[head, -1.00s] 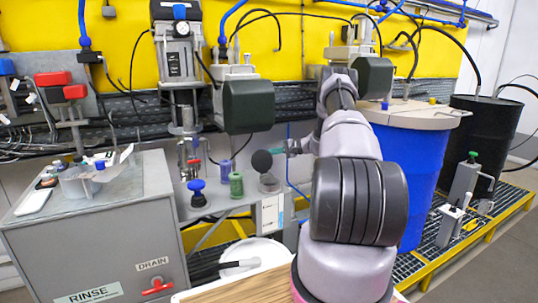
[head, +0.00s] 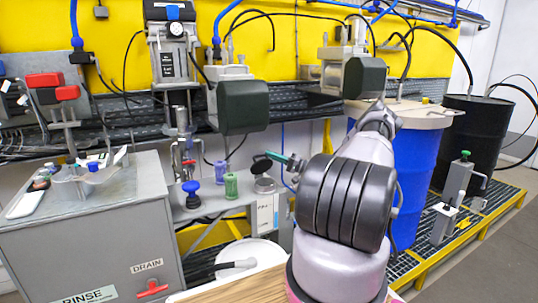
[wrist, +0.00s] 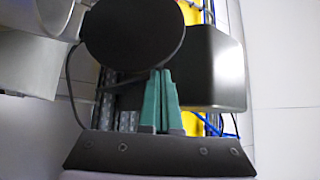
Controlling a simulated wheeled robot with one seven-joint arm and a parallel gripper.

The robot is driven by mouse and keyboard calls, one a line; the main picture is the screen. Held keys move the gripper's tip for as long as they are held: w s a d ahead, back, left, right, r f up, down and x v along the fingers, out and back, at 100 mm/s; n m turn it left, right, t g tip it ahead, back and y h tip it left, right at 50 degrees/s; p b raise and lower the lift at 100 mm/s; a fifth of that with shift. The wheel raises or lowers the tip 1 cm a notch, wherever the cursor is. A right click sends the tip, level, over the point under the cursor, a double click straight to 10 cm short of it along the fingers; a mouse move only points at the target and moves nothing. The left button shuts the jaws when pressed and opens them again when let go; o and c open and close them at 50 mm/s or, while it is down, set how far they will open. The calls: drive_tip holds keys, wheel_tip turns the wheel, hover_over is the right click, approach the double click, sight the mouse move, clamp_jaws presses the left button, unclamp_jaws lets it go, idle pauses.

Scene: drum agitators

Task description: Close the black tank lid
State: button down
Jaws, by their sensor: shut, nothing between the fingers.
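The black lid (head: 261,165) is a small dark disc, raised and tilted above a small grey metal tank (head: 265,185) on the bench shelf. In the wrist view the lid (wrist: 133,30) is a large black disc at the top, and the tank mouth does not show clearly. My gripper (head: 271,155) has teal fingers, shut together and empty, reaching in from the right at the lid's upper edge. In the wrist view its fingertips (wrist: 160,74) meet the lower edge of the disc. I cannot tell whether they touch it.
A green bottle (head: 231,186) and a blue-topped bottle (head: 193,194) stand left of the tank. A dark green motor box (head: 243,107) hangs above. A blue drum (head: 415,170) stands to the right. A white bucket (head: 250,255) is below.

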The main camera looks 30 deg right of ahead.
sight(269, 161)
drive_tip(key=shift+s+f+n+y, duration=0.3)
drive_tip(key=shift+s+f, duration=0.2)
drive_tip(key=shift+s, duration=0.35)
drive_tip(key=shift+s+f+n+y, duration=0.25)
drive_tip(key=shift+s+f+n, duration=0.25)
drive_tip(key=shift+s, duration=0.3)
drive_tip(key=shift+s+f+n+y, duration=0.3)
drive_tip(key=shift+s+f, duration=0.25)
drive_tip(key=shift+s, duration=0.3)
drive_tip(key=shift+s+f, duration=0.4)
drive_tip(key=shift+f, duration=0.2)
drive_tip(key=shift+s+f, duration=0.35)
drive_tip(key=shift+f, duration=0.25)
drive_tip(key=shift+d+f, duration=0.1)
